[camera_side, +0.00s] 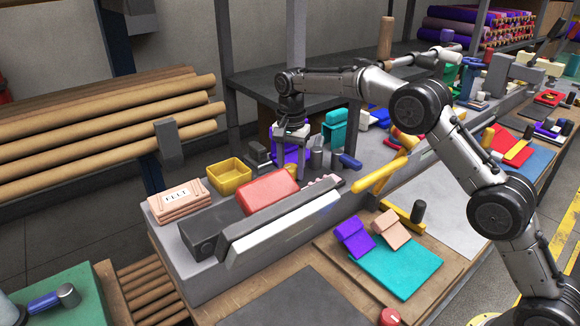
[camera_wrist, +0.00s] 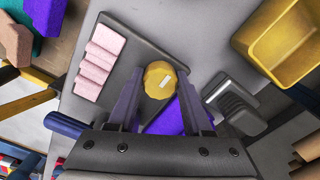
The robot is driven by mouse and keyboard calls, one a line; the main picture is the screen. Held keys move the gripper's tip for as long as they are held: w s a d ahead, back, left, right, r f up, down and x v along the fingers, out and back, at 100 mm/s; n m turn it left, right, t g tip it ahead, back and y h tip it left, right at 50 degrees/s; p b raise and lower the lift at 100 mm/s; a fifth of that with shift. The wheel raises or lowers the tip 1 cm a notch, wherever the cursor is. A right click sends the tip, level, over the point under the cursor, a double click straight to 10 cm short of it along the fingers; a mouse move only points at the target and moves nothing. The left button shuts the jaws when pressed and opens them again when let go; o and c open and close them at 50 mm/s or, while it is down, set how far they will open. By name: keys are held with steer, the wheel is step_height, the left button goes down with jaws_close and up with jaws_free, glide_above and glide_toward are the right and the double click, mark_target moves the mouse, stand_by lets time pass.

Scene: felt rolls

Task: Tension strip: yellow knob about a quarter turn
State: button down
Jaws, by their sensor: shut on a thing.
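The yellow knob (camera_wrist: 160,80) shows in the wrist view, round with faceted sides and a pale mark on its top. It sits at the edge of a dark plate (camera_wrist: 128,48) that also carries a ridged pink strip (camera_wrist: 96,70). My gripper (camera_wrist: 160,92) has one finger on each side of the knob and is shut on it.
A yellow bin (camera_side: 229,172) stands left of my gripper and shows at the wrist view's upper right. A red block (camera_side: 267,190) is in front; a blue handle (camera_side: 350,161) is to the right.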

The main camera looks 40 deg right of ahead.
mark_target(291, 166)
steer(key=shift+c, duration=2.4)
jaws_free()
steer(key=shift+s+f, duration=0.1)
steer(key=shift+f, duration=0.3)
steer(key=shift+r, duration=0.15)
steer(key=shift+r, duration=2.65)
